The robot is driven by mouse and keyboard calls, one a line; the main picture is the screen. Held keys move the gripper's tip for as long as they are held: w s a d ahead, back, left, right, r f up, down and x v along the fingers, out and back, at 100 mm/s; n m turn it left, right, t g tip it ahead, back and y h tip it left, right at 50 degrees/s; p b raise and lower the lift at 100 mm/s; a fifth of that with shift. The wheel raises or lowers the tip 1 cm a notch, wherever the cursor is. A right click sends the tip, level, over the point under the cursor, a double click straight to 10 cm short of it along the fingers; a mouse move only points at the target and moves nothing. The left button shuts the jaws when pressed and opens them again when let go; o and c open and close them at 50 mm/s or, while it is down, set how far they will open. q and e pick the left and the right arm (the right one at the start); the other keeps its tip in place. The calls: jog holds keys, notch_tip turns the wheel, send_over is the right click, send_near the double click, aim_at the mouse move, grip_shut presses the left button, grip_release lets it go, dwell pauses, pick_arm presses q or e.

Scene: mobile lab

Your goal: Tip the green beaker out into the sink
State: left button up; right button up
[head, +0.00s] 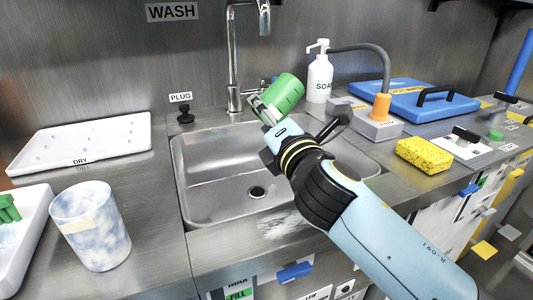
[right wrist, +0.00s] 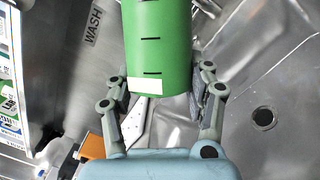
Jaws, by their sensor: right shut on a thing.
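The green beaker (head: 285,95) is held above the back right part of the sink (head: 215,165), tilted well over on its side. My right gripper (head: 262,108) is shut on it. In the right wrist view the green beaker (right wrist: 160,45) sits between both fingers of the right gripper (right wrist: 162,95), with dark marks and a pale label on its wall. The sink basin with its round drain (right wrist: 263,118) lies below it. The beaker's mouth and any contents are hidden. My left gripper is not in view.
The tap (head: 234,60) rises behind the sink, close left of the beaker. A soap bottle (head: 319,75) stands close right. A yellow sponge (head: 424,154) and a blue case (head: 415,98) lie on the right counter. A mottled cup (head: 92,228) and a drying tray (head: 85,140) are left.

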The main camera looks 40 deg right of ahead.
jog(key=shift+a+r+n+t+b, duration=0.25)
jog(key=shift+r+n, duration=0.35)
jog(key=shift+n, duration=0.3)
jog(key=shift+a+r+n+t+b, duration=0.1)
jog(key=shift+r+n+t+b, duration=0.2)
jog(key=shift+r+n, duration=0.45)
dwell(0.5)
jog(key=shift+f+n, duration=0.2)
jog(key=shift+n, duration=0.15)
jog(key=shift+b, duration=0.3)
dwell(0.5)
